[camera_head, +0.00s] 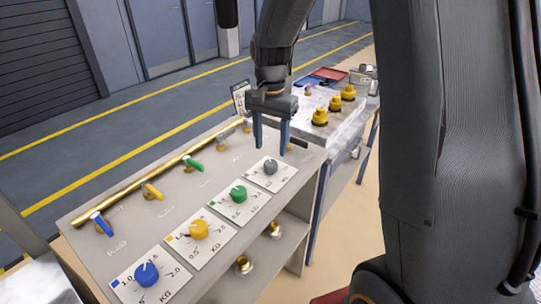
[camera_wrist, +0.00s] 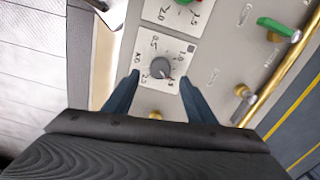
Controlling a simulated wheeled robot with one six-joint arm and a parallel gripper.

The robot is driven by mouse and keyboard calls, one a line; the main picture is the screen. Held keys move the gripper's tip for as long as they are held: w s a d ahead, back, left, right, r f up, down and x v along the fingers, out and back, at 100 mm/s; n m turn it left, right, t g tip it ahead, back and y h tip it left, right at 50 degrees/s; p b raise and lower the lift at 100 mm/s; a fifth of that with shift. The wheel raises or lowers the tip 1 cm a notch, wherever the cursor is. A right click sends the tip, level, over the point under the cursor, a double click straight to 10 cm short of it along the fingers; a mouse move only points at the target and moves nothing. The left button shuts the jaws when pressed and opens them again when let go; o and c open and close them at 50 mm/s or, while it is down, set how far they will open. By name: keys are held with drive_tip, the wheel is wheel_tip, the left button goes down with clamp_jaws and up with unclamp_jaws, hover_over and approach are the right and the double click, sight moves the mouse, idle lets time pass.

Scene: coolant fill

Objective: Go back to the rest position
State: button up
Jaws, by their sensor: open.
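My gripper (camera_head: 271,137) is open and empty above the far end of the grey panel (camera_head: 118,216). Its two blue fingers point down, apart from each other. In the wrist view the open fingers (camera_wrist: 156,98) stand on either side of the lower part of a grey knob's white plate. The grey knob (camera_head: 270,167) sits on that plate, and it also shows in the wrist view (camera_wrist: 160,67). I cannot tell whether the fingertips touch the panel.
Green (camera_head: 239,194), yellow (camera_head: 199,230) and blue (camera_head: 147,274) knobs line the panel. A brass pipe (camera_head: 150,180) with coloured valve levers runs along its far edge. A second table (camera_head: 318,133) with yellow-topped fittings (camera_head: 320,117) stands behind right. The floor (camera_head: 60,160) beyond is clear.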

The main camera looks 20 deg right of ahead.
drive_tip(key=shift+r, duration=1)
drive_tip(key=s+f+n+b, duration=0.1)
drive_tip(key=s+f+n, duration=0.2)
drive_tip(key=s, duration=0.5)
drive_tip(key=s+f+n+t+b, duration=0.1)
drive_tip(key=s+f+n, duration=0.2)
drive_tip(key=s+n, duration=0.3)
drive_tip(key=s, duration=0.2)
drive_tip(key=shift+s+a, duration=0.25)
drive_tip(key=shift+s, duration=0.05)
